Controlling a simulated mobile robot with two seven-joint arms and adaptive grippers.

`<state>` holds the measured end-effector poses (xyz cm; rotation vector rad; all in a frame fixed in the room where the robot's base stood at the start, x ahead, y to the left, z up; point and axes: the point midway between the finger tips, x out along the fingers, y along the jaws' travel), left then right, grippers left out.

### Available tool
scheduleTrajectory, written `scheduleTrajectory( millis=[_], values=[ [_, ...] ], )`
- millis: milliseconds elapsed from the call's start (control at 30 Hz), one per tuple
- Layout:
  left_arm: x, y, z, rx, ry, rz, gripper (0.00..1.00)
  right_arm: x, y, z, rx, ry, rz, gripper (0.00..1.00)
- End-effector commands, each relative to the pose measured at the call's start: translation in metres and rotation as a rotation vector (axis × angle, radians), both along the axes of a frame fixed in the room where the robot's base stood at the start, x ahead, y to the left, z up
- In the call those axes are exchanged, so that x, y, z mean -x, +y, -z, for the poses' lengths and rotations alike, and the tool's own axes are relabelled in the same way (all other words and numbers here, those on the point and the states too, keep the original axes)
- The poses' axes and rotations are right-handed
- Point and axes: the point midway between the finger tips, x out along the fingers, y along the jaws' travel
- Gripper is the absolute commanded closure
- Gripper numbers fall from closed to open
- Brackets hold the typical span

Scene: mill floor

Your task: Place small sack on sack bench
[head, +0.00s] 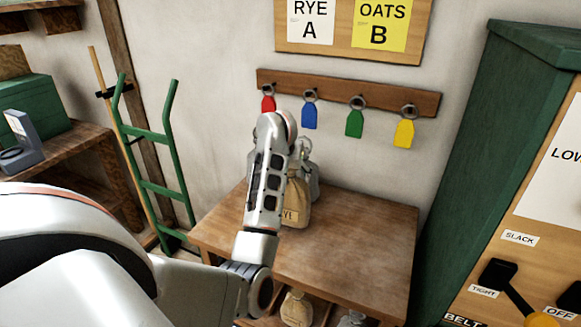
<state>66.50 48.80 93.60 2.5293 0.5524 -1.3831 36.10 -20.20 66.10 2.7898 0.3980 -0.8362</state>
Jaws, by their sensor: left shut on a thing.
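A small tan sack (294,212), marked with letters ending in "YE", is upright at the back of the wooden bench (365,240). Its base appears at the bench top, but I cannot tell whether it rests there or hangs just above. My left gripper (303,158) is at the top of this sack and shut on it. My left forearm and wrist hide part of the gripper and the sack's left side. A greyish shape behind the sack is mostly hidden. My right gripper is not in view.
Another tan sack (297,308) sits in the shelf below the bench top. Colored tags hang on a wall rack (335,93) above. A green hand truck (155,135) stands left, a green cabinet (470,140) right. The bench's right half is clear.

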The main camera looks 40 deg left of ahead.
Motion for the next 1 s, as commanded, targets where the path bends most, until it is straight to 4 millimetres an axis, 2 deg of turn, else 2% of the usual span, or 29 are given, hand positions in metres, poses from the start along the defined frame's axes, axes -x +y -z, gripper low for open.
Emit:
scheduleTrajectory(
  millis=[200, 433, 467, 500, 533, 867, 1000],
  values=[
    [-0.001, 0.001, 0.017, -0.005, -0.006, 0.0, 0.93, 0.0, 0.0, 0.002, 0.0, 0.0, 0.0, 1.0],
    [-0.001, 0.001, 0.017, -0.004, -0.007, -0.001, 0.93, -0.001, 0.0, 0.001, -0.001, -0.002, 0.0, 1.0],
    [0.0, 0.0, 0.021, 0.0, -0.001, 0.0, 0.35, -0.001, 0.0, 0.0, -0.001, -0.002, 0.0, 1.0],
    [0.0, 0.0, 0.021, 0.0, -0.001, 0.0, 0.25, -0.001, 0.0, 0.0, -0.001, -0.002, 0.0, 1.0],
    [0.0, 0.0, 0.021, 0.0, -0.001, 0.0, 0.2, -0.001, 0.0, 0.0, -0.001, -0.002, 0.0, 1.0],
    [0.0, 0.0, 0.021, 0.0, -0.001, 0.0, 0.2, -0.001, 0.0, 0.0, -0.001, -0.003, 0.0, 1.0],
    [-0.001, 0.0, 0.014, 0.0, -0.002, 0.0, 0.2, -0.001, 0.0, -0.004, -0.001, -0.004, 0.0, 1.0]
  ],
)
